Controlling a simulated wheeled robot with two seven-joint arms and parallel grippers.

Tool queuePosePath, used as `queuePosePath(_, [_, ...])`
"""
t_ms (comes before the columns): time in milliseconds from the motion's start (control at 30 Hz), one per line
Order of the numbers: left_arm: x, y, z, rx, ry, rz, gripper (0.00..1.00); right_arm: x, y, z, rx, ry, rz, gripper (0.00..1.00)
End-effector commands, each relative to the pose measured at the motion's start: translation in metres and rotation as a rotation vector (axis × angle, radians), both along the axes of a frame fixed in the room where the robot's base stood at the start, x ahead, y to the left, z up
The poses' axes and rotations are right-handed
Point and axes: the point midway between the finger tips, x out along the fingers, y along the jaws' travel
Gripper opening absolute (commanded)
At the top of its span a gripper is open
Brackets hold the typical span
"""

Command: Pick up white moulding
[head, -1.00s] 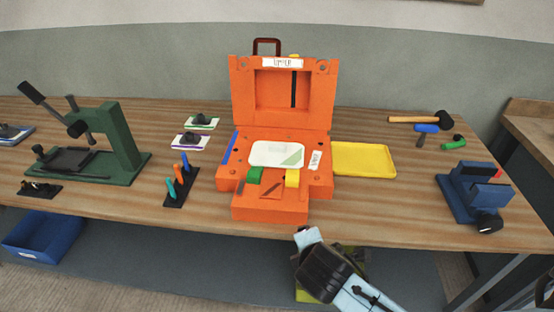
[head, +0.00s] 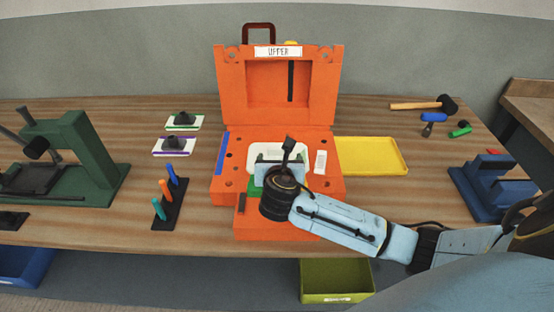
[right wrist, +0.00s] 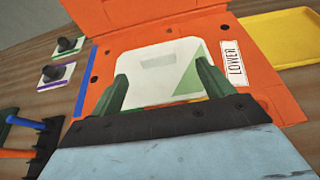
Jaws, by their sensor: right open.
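The white moulding (right wrist: 155,62) lies in the lower half of the open orange mould (head: 222,187). In the head view the moulding (head: 256,155) is partly hidden behind my right gripper. A green triangle marks its right corner in the right wrist view. My right gripper (right wrist: 165,84) is open and empty, its two green fingers apart over the near part of the moulding. Whether the fingers touch it cannot be told. In the head view the right gripper (head: 281,166) is over the mould's middle. My left gripper is not in view.
A yellow tray (head: 385,165) lies right of the mould. A green press (head: 85,150) and a stand with coloured tools (head: 169,205) are at left. A hammer (head: 420,105) and a blue vise (head: 485,185) are at right. The mould's raised upper half (head: 230,90) stands behind.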

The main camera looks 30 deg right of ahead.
Motion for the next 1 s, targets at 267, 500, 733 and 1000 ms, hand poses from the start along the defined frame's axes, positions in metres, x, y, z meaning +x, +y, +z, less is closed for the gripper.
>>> queuePosePath(267, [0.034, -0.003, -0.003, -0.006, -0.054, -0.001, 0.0, 0.018, -0.009, -0.01, 0.002, 0.0, -0.002, 0.8])
queuePosePath(500, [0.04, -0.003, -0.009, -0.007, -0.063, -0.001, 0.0, 0.045, -0.022, -0.024, 0.002, 0.001, -0.002, 0.8])
queuePosePath(733, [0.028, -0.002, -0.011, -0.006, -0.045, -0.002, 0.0, 0.052, -0.026, -0.027, 0.003, 0.001, 0.0, 0.8])
queuePosePath(1000, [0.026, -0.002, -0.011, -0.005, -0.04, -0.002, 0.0, 0.051, -0.026, -0.027, 0.003, 0.001, 0.0, 0.6])
